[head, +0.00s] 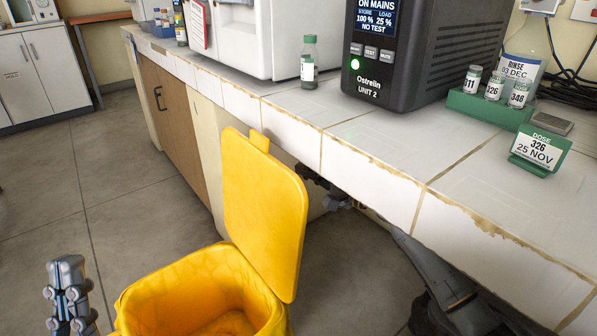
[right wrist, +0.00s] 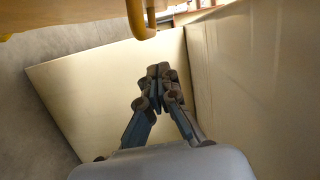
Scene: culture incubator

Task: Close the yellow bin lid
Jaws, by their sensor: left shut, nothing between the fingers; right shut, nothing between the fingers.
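The yellow bin (head: 137,297) stands on the floor at the bottom of the head view, its mouth open. Its yellow lid (head: 265,210) is raised, standing nearly upright with a slight tilt on the bin's right side, with a tab at its top. My left gripper (head: 67,268) is shut and empty, left of the bin and apart from it. My right gripper (head: 318,180) is low beneath the bench edge, just right of and behind the lid, partly hidden. In the right wrist view its fingers (right wrist: 160,76) are shut and empty; a yellow edge (right wrist: 145,22) shows beyond them.
The tiled bench (head: 380,185) overhangs my right arm and runs close behind the lid. On it stand a green-capped bottle (head: 309,65), a dark power unit (head: 420,60) and a green vial rack (head: 490,110). Floor at left (head: 70,190) is clear.

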